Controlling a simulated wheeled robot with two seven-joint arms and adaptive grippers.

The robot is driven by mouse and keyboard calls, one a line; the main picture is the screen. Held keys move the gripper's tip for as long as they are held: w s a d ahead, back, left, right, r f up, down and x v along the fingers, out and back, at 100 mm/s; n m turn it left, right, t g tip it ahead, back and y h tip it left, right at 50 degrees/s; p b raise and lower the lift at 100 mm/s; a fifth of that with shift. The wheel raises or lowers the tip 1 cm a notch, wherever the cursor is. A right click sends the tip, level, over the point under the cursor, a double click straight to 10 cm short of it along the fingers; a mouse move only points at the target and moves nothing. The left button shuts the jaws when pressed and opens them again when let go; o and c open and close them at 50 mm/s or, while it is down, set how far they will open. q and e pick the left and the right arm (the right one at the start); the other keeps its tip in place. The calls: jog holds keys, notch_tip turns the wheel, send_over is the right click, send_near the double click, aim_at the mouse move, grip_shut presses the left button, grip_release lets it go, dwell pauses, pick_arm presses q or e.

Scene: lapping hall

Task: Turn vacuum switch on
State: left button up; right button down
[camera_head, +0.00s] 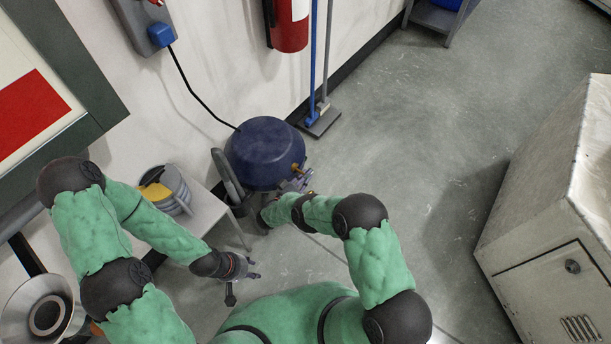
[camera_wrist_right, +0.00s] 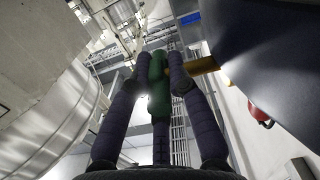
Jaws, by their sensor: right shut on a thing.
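A dark blue round vacuum tank (camera_head: 265,153) stands on the floor by the wall, with a black cord running up to a wall box. My right gripper (camera_head: 298,182) is at the tank's lower right side, by its brass fitting. In the right wrist view my right gripper (camera_wrist_right: 158,68) is shut on a green handle (camera_wrist_right: 158,90), which sits between its dark fingers. A brass pipe (camera_wrist_right: 204,66) runs from the handle toward the dark tank side (camera_wrist_right: 275,65). In the head view the handle is too small to make out. My left gripper (camera_head: 250,277) is empty, its fingers spread, low over the floor.
A grey wall box (camera_head: 145,22) with a blue plug (camera_head: 161,35) and a red fire extinguisher (camera_head: 289,24) hang on the wall. A broom (camera_head: 320,120) leans nearby. A small table (camera_head: 207,210) stands left of the tank. A cabinet (camera_head: 545,255) is at right; the floor between is clear.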

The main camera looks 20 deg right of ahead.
jog(key=shift+w+r+g+y+p, duration=0.1)
jog(key=shift+r+g+y+p, duration=0.3)
jog(key=shift+p, duration=0.25)
jog(key=g+y+p, duration=0.2)
jog(key=p, duration=0.1)
jog(key=shift+y+p, duration=0.3)
jog(key=shift+y, duration=0.1)
jog(key=shift+d+g+y+p, duration=0.15)
jog(key=shift+g+y+p, duration=0.7)
jog(key=shift+y, duration=0.15)
jog(key=shift+w+f+g+y+p, duration=0.1)
jog(key=shift+g+y+p, duration=0.55)
jog(key=shift+g+y, duration=0.5)
jog(key=shift+y, duration=0.35)
jog(key=c, duration=1.2)
grip_release()
jog(key=shift+f, duration=0.1)
